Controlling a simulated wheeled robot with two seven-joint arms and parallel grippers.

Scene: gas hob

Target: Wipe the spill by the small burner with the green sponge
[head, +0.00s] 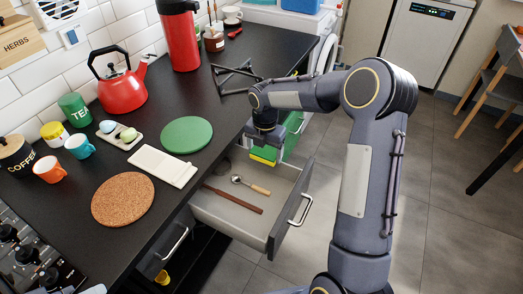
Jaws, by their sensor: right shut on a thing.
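My right gripper (266,143) points down over the back end of the open drawer (234,215). It is shut on the sponge (263,157), which shows as a small yellow and green block just under the fingers. The fingers themselves are mostly hidden by the wrist. The hob (22,258) shows only in part, at the bottom left corner, with dark knobs or burner parts. The small burner and the spill cannot be made out. My left gripper is not in view.
The drawer holds a brown stick (232,199) and a wooden-handled spoon (250,185). The black counter (215,120) carries a red kettle (122,88), a cork mat (123,199), a green mat (187,135), a white board (162,166), a black rack (235,75) and several mugs and tins.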

